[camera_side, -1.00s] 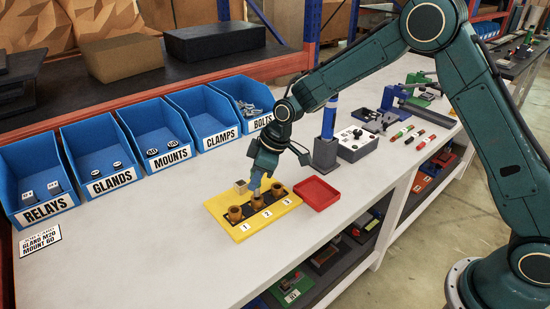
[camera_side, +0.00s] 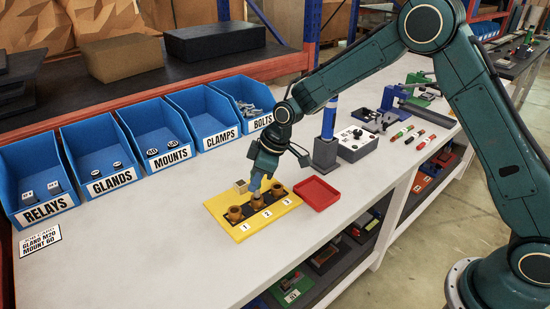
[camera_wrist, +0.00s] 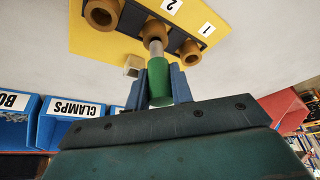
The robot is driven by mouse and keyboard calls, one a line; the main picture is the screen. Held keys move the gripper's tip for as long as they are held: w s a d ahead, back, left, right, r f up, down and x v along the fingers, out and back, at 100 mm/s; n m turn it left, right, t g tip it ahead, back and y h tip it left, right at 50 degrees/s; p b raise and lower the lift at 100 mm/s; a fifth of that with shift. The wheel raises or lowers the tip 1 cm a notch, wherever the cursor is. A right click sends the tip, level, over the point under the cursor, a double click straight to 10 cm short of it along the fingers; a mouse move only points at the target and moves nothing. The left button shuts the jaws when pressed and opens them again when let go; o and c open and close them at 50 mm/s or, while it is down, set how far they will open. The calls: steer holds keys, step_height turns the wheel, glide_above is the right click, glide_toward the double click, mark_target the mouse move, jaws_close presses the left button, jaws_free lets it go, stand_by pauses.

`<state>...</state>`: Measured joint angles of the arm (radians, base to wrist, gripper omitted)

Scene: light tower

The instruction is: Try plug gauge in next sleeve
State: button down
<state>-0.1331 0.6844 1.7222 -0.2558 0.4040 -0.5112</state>
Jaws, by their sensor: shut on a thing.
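My gripper (camera_wrist: 160,88) is shut on the green handle of the plug gauge (camera_wrist: 160,80). The gauge's silver pin points at the middle sleeve, sleeve 2 (camera_wrist: 153,30), and its end meets the sleeve's mouth in the wrist view. How deep the pin sits is hard to tell. Sleeve 1 (camera_wrist: 190,52) and sleeve 3 (camera_wrist: 103,12) stand on either side, brown and open-topped. All three are in a black strip on a yellow plate (camera_side: 222,203) with number labels. In the side view my gripper (camera_side: 262,172) is above the middle sleeve.
A small pale block (camera_side: 240,186) stands on the plate behind the sleeves. A red tray (camera_side: 316,192) lies right of the plate. Blue labelled bins (camera_side: 110,160) line the back. A grey box (camera_side: 356,143) and a blue post (camera_side: 328,130) stand farther right.

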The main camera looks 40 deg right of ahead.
steer(key=shift+f, duration=0.3)
stand_by(0.8)
steer(key=shift+r, duration=1.65)
